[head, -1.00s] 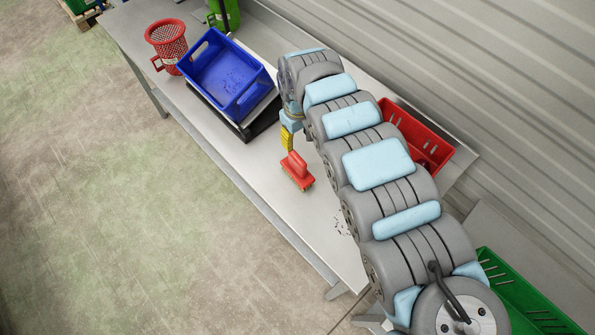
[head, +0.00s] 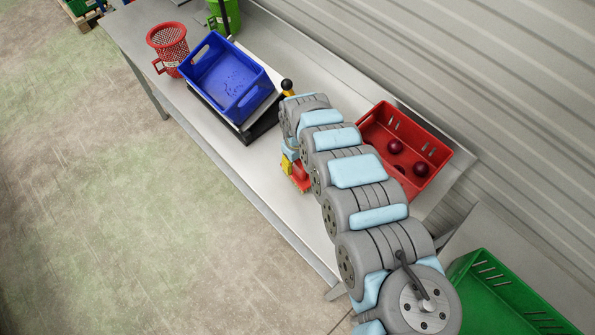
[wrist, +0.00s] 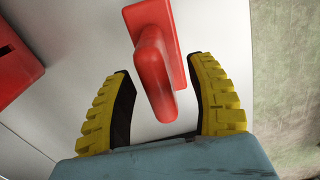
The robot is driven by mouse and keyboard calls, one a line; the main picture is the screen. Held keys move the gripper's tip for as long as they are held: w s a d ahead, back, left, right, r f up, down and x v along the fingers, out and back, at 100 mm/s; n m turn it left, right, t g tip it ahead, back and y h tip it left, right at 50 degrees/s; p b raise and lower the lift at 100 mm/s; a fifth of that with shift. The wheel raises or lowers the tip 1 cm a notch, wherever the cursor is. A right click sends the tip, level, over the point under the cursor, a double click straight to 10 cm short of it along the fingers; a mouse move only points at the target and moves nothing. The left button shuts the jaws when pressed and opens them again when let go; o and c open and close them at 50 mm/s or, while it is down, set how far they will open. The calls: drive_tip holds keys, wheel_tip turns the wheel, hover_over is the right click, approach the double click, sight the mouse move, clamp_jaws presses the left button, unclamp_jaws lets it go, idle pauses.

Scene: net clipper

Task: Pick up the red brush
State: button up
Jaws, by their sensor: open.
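The red brush (head: 301,180) is on the metal table in the head view, mostly hidden behind my arm. In the wrist view the red brush (wrist: 154,60) shows its raised handle, with the handle's near end between my fingers. My gripper (wrist: 160,85) is open, with one yellow finger on each side of the handle. A gap shows on both sides, so the fingers do not appear to touch it. In the head view only a bit of my yellow gripper (head: 287,165) shows, right beside the brush.
A red crate (head: 440,158) with several dark red balls stands right of my arm; its edge appears in the wrist view (wrist: 15,62). A blue crate (head: 222,82) sits on a scale behind. A red mesh basket (head: 168,42) stands farther left. A green crate (head: 500,300) is at lower right.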

drive_tip(key=shift+f, duration=0.95)
clamp_jaws()
